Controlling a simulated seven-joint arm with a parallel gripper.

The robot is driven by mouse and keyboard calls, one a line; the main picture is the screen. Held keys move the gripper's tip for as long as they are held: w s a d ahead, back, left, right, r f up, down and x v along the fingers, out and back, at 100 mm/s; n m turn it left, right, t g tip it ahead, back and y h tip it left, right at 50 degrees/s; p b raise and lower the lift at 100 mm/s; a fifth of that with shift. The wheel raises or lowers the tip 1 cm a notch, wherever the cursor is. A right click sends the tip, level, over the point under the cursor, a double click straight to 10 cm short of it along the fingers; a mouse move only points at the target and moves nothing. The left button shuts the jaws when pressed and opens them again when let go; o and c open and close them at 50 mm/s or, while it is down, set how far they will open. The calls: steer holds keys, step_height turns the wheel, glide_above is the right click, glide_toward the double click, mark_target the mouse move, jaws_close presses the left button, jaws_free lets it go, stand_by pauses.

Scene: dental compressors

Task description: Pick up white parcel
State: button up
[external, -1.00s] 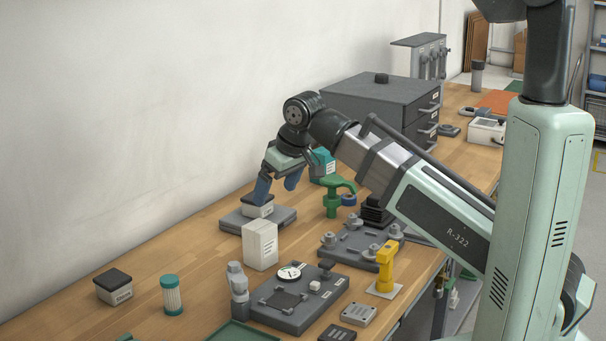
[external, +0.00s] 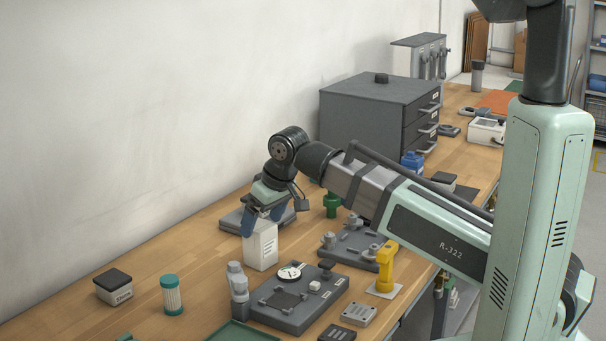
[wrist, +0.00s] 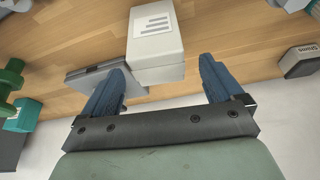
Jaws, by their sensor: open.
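The white parcel (external: 262,250) is an upright white box with printed lines on one side, standing on the wooden bench. In the wrist view the white parcel (wrist: 156,45) lies just ahead of the fingertips, in line with the gap between them. My gripper (external: 262,219) is open, with its blue fingers at the parcel's upper part; the fingers hide some of its top. In the wrist view my gripper (wrist: 163,72) has nothing held between its fingers. Whether a finger touches the parcel I cannot tell.
A grey flat plate (external: 230,221) lies just behind the parcel. A grey fixture with a dial (external: 300,302) stands in front, beside a grey bottle-like part (external: 238,283). A dark-lidded box (external: 114,288) and a teal-capped cylinder (external: 172,295) stand left, with bare bench between.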

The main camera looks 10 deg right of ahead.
steer(key=shift+x, duration=2.8)
steer(key=shift+d, duration=0.1)
steer(key=shift+c, duration=0.4)
steer(key=c, duration=1.1)
